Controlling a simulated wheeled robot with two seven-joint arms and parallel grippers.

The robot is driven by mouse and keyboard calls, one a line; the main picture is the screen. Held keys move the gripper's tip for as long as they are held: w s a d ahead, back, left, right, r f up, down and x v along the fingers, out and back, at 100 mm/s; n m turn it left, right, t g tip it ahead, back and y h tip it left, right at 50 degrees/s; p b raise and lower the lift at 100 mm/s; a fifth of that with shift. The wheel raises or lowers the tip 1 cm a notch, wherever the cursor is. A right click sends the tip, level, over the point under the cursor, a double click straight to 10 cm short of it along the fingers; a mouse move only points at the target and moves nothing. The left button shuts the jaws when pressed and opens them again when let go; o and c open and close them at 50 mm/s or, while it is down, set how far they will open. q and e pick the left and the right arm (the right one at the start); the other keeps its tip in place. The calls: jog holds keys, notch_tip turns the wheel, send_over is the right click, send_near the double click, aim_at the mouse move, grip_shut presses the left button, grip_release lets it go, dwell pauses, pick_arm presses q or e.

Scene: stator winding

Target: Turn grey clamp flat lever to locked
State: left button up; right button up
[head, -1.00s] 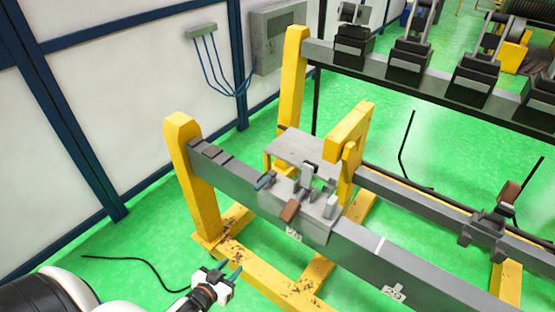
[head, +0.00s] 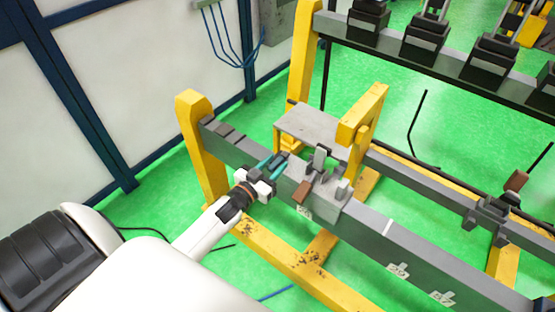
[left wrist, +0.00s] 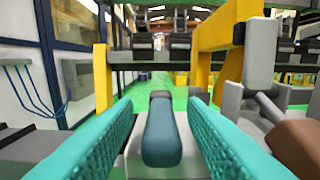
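The grey clamp (head: 325,190) sits on the grey beam. Its blue-grey lever handle (left wrist: 162,135) points toward my left wrist camera and looks roughly flat. My left gripper (head: 273,165) is at the clamp's left side. In the left wrist view its two teal fingers (left wrist: 162,120) are open, one on each side of the handle, with a gap on both sides. In the head view the fingers largely hide the handle. A brown handle (head: 302,191) is on the same clamp, right of the fingers. My right gripper is out of view.
The grey beam (head: 370,240) runs across on yellow posts (head: 203,150). A yellow upright (head: 362,115) and a grey plate (head: 305,122) stand behind the clamp. A second brown-handled clamp (head: 488,215) is at the right.

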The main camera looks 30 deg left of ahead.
pick_arm(q)
jog(key=shift+w+d, duration=0.1)
jog(key=shift+w, duration=0.85)
grip_shut()
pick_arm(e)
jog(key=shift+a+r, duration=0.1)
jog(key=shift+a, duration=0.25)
pick_arm(q)
jog(key=shift+h, duration=0.3)
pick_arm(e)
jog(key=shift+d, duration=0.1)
